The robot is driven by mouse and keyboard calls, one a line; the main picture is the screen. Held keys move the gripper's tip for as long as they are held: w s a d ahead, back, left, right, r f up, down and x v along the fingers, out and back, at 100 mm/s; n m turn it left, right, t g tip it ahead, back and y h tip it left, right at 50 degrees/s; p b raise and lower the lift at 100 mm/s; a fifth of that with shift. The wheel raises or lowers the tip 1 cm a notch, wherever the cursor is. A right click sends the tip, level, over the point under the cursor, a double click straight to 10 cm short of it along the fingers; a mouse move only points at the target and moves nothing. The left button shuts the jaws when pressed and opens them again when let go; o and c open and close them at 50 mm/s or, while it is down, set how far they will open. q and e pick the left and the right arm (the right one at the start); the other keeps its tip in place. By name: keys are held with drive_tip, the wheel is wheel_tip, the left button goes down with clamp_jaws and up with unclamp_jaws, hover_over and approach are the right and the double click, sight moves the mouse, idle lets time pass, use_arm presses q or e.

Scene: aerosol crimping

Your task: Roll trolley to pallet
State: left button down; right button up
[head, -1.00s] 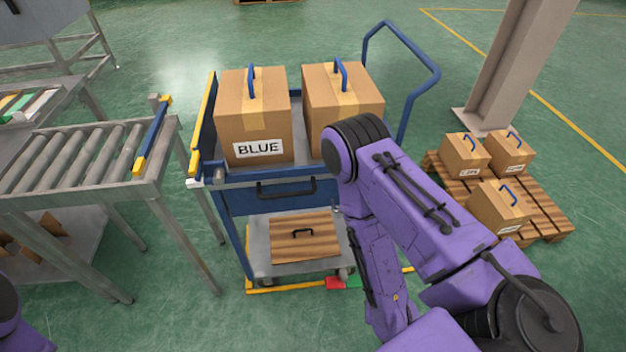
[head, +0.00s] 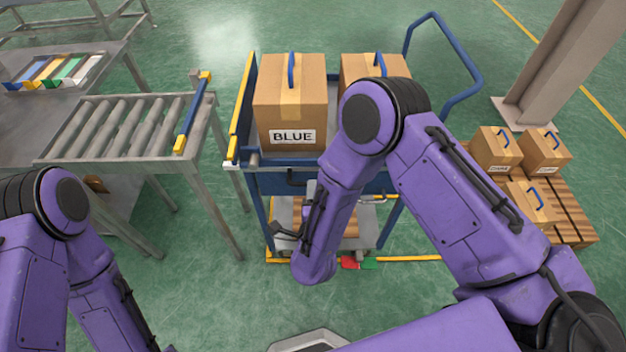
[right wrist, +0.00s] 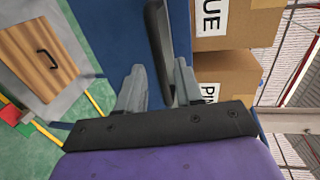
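The blue and grey trolley (head: 350,182) stands beside the roller table, with two cardboard boxes on its top deck: one labelled BLUE (head: 290,100), the other (head: 362,68) partly hidden by my right arm. The trolley's black front handle (head: 296,180) also shows in the right wrist view (right wrist: 158,40). My right gripper (head: 311,190) is at this handle, largely hidden by the forearm in the head view. In the right wrist view its fingers (right wrist: 160,88) are apart, with the handle between them. The wooden pallet (head: 578,212) stands at the right with several boxes. My left gripper is out of view.
The roller table (head: 120,128) is close on the trolley's left. A grey column (head: 565,70) rises behind the pallet. Red (head: 350,263) and green floor marks lie at the trolley's front. Green floor is open between trolley and column.

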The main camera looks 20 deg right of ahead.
drive_tip(key=x, duration=0.4)
drive_tip(key=shift+w+d, duration=0.1)
clamp_jaws()
